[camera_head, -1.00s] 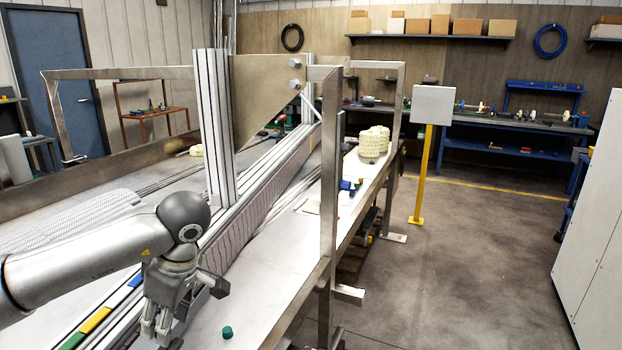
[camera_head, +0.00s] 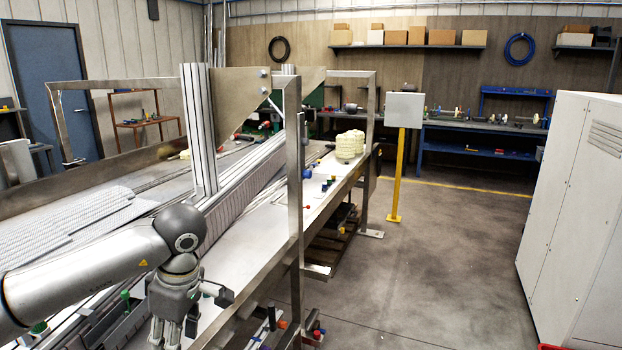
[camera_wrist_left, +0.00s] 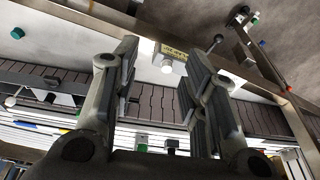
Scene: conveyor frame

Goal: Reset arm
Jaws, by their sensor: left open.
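My left gripper (camera_head: 172,332) comes in from the left at the end of my grey arm, over the near end of the conveyor frame (camera_head: 262,248). Its fingers point down, and their tips reach the lower edge of the head view. In the left wrist view the two fingers of my left gripper (camera_wrist_left: 158,75) stand wide apart with nothing between them. The conveyor belt (camera_wrist_left: 255,118) and pale surfaces show beyond them. My right gripper is not in view.
Metal posts (camera_head: 293,180) of the frame stand right of my arm. Cream ribbed parts (camera_head: 349,145) sit on the ledge farther back. A yellow post with a grey panel (camera_head: 405,109) and a white cabinet (camera_head: 568,215) stand to the right. The floor between is clear.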

